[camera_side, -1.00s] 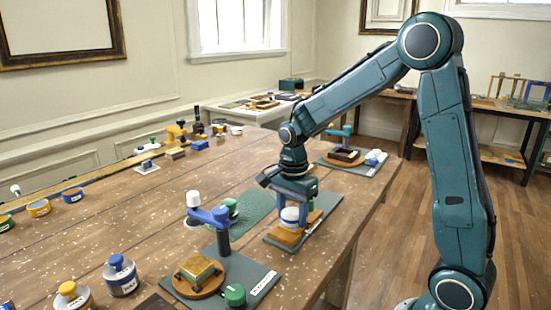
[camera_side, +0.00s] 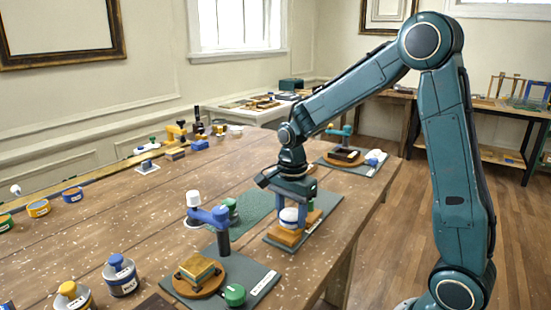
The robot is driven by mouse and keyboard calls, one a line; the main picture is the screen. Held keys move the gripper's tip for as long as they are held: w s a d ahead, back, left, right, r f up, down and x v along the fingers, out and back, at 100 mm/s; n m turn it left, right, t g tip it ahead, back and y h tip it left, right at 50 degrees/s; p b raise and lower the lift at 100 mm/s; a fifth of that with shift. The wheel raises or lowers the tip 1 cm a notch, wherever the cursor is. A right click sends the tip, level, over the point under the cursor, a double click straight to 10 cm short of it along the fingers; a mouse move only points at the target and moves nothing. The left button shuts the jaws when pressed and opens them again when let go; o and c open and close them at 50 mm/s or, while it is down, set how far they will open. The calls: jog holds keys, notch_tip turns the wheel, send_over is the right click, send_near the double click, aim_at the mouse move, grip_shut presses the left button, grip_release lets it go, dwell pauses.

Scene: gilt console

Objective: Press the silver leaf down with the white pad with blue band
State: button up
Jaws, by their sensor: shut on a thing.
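My gripper (camera_side: 290,200) points straight down over the middle work mat and is shut on the white pad with blue band (camera_side: 289,215). The pad is upright and sits right over a wooden block (camera_side: 285,237) on that mat, appearing to touch its top. The silver leaf cannot be made out; the pad and gripper cover the top of the block.
A nearer mat (camera_side: 245,292) holds a blue-armed stand (camera_side: 222,240) and a round wooden base with a gold-topped block (camera_side: 199,268). Labelled jars (camera_side: 122,276) stand at the front left. The middle of the table is mostly clear.

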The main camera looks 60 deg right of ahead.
jog(key=shift+a+r, duration=0.1)
jog(key=shift+a, duration=0.85)
jog(key=shift+r, duration=3.75)
jog(key=shift+w, duration=0.1)
